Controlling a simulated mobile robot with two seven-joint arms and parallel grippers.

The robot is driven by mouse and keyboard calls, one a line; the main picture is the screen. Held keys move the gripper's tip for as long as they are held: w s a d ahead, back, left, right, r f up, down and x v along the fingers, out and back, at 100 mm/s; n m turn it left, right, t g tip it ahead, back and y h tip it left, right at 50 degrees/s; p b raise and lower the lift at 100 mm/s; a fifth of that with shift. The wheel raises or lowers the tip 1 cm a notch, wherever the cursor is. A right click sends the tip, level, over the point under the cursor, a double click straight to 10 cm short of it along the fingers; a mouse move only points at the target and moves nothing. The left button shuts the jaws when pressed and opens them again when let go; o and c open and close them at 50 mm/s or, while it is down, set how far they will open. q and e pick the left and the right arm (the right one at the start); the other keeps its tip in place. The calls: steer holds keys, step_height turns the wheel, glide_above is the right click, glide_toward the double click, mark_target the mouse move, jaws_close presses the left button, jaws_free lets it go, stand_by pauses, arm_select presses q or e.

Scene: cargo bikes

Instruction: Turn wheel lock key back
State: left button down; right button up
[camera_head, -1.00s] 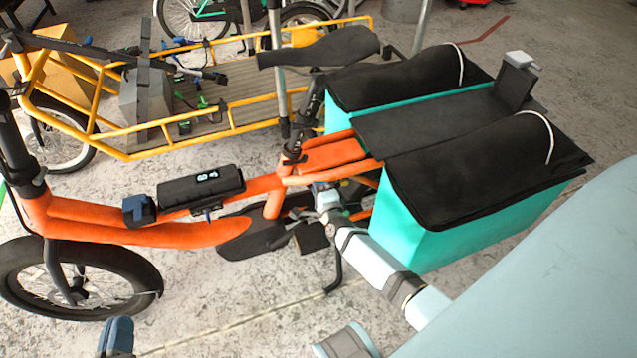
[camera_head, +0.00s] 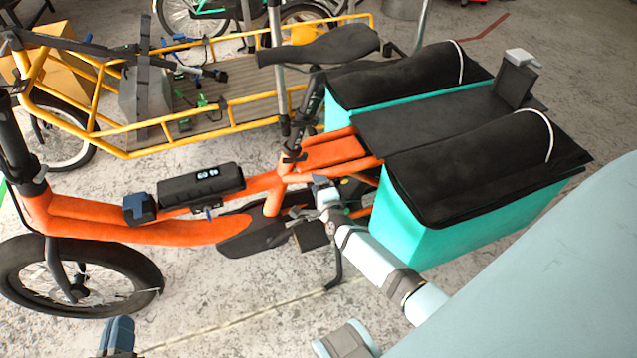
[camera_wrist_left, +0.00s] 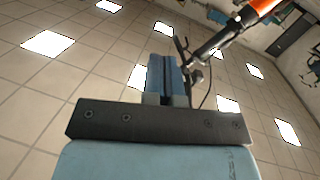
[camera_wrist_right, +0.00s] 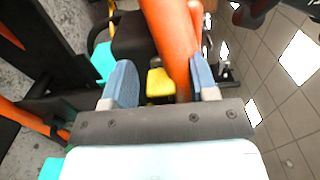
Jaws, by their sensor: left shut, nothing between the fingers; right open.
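A small yellow piece (camera_wrist_right: 160,82), which looks like the wheel lock key, shows in the right wrist view between the fingers of my right gripper (camera_wrist_right: 161,66). That gripper is open, and an orange frame tube (camera_wrist_right: 172,35) also runs between its fingers. I cannot tell whether a finger touches the yellow piece. In the head view my right gripper (camera_head: 323,196) is low beside the orange bike (camera_head: 130,230), behind its seat post; the lock is not clear there. My left gripper (camera_head: 118,335) is shut and empty at the bottom edge; it also shows in the left wrist view (camera_wrist_left: 166,75).
Turquoise bags (camera_head: 425,220) with black covers hang at the bike's rear, close to my right arm. A black saddle (camera_head: 320,47) is above. A yellow cargo bike (camera_head: 230,115) stands behind. The floor at the front is clear.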

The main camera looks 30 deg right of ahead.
steer(key=shift+s+a, duration=0.1)
steer(key=shift+s, duration=0.15)
arm_select(q)
steer(key=shift+s+a+f+g+y+p, duration=0.2)
steer(key=shift+a+f+g+y+p, duration=0.2)
steer(key=shift+f, duration=0.45)
steer(key=shift+s+a+f+g+y+p, duration=0.3)
steer(key=shift+f+g+p, duration=0.2)
steer(key=shift+f, duration=0.3)
steer(key=shift+s+a+f+g+y+p, duration=0.1)
steer(key=shift+a+f+g+y+p, duration=0.3)
steer(key=shift+f, duration=0.45)
arm_select(e)
steer(key=v, duration=1.3)
steer(key=shift+s+a, duration=0.1)
